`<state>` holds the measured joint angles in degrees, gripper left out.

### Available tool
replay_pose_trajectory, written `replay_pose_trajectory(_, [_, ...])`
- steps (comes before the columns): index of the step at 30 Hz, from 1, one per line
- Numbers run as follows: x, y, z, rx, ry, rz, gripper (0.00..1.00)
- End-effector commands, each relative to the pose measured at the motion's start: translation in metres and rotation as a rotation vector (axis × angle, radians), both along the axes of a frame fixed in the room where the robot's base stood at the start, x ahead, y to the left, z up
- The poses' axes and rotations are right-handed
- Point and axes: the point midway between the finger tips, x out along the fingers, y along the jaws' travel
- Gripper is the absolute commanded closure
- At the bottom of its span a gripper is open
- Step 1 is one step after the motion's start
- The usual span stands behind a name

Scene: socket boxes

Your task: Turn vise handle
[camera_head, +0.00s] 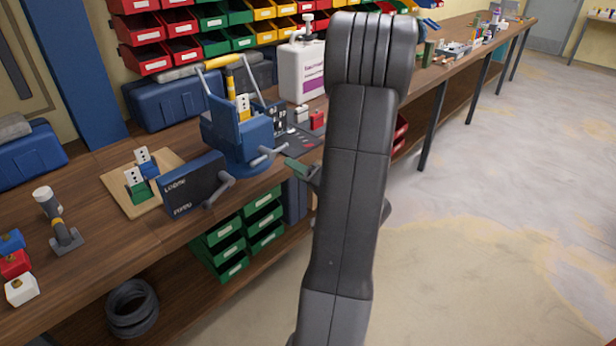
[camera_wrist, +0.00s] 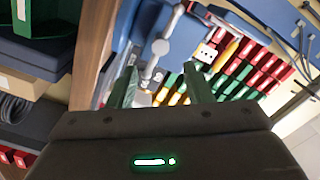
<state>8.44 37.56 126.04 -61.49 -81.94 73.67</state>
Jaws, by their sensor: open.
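The blue vise (camera_head: 236,138) stands on the wooden workbench, left of my arm in the head view. Its grey bar handle (camera_head: 262,157) sticks out at the front. My gripper (camera_head: 300,169) is just right of the handle, mostly hidden behind my arm; a green fingertip shows. In the wrist view, my gripper (camera_wrist: 160,86) is open, with its two green fingers spread.
A dark panel (camera_head: 190,184) with a grey lever stands left of the vise at the bench edge. A white jug (camera_head: 300,72) and a blue case (camera_head: 170,105) stand behind. Green bins (camera_head: 226,232) sit below the bench. The floor (camera_head: 490,200) to the right is clear.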

Motion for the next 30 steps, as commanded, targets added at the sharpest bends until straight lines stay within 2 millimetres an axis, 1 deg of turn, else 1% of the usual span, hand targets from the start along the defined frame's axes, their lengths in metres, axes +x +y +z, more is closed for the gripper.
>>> replay_pose_trajectory(1, [-0.004,-0.007,0.0,0.0,0.0,-0.006,0.54])
replay_pose_trajectory(6, [-0.014,-0.02,0.0,0.0,-0.001,-0.003,0.54])
replay_pose_trajectory(12, [-0.02,-0.025,0.0,0.0,0.0,-0.001,0.54])
replay_pose_trajectory(23, [-0.02,-0.025,0.0,0.001,-0.001,0.001,0.54])
replay_pose_trajectory(26, [-0.018,-0.022,0.0,-0.001,-0.001,0.002,0.54])
replay_pose_trajectory(30, [-0.011,-0.013,0.0,0.0,-0.001,0.005,0.54])
